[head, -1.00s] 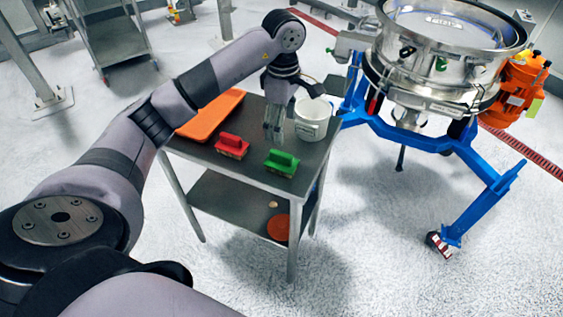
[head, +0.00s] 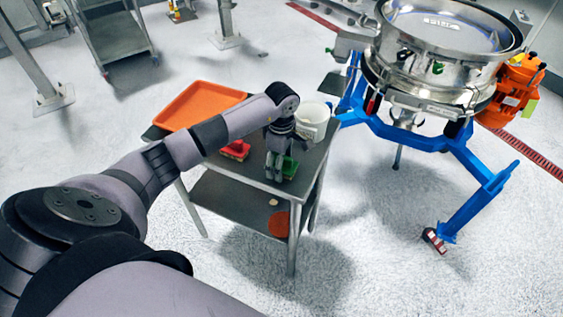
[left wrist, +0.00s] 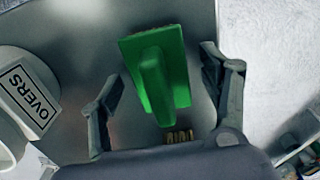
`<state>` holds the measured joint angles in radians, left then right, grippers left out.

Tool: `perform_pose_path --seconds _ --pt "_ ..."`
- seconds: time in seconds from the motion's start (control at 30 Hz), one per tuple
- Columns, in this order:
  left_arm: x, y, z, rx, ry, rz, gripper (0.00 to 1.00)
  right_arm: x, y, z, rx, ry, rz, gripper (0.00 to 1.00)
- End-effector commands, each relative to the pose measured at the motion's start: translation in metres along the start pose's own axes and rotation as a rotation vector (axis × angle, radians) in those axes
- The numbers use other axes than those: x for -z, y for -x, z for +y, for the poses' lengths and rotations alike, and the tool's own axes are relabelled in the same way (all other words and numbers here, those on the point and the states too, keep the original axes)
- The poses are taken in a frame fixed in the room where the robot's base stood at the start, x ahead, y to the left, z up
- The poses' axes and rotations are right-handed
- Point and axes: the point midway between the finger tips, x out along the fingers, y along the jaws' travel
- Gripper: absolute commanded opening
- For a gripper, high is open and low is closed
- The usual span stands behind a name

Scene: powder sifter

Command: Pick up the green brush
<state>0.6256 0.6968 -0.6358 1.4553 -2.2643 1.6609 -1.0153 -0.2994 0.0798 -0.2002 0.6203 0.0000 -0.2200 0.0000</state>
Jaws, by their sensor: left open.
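The green brush (left wrist: 155,80) lies on the metal table, its raised handle facing up toward the left wrist camera. In the head view the brush (head: 290,168) is partly hidden behind my left gripper (head: 274,177). In the left wrist view my left gripper (left wrist: 166,95) is open, one finger on each side of the brush, with gaps between the fingers and the brush. The gripper points down over the brush and holds nothing. My right gripper is not in view.
A red brush (head: 235,150) lies left of the gripper. An orange tray (head: 190,106) is at the table's back left. A white bucket (head: 312,121) stands close behind, labelled OVERS in the wrist view (left wrist: 30,100). The steel sifter (head: 440,60) on its blue frame stands to the right.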

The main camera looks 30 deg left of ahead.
Motion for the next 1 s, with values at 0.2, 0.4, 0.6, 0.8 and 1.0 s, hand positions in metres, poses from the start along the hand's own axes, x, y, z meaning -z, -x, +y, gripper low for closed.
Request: perform_pose_path --seconds 0.2,0.4,0.6,0.8,1.0 --pt "-0.0001 -0.0007 0.0001 0.0 0.0 0.0 0.69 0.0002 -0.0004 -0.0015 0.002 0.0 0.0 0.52" --pt "-0.0002 -0.0004 0.0001 0.0 0.0 0.0 0.56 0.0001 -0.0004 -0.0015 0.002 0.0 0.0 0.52" --pt "-0.0002 -0.0003 0.0001 0.0 0.0 0.0 0.43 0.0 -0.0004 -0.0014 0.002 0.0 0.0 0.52" --pt "-0.0002 -0.0002 0.0001 0.0 0.0 0.0 0.29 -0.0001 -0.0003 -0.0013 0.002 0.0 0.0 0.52" --pt "-0.0002 -0.0002 0.0001 0.0 0.0 0.0 0.16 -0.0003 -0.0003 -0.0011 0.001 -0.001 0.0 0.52"
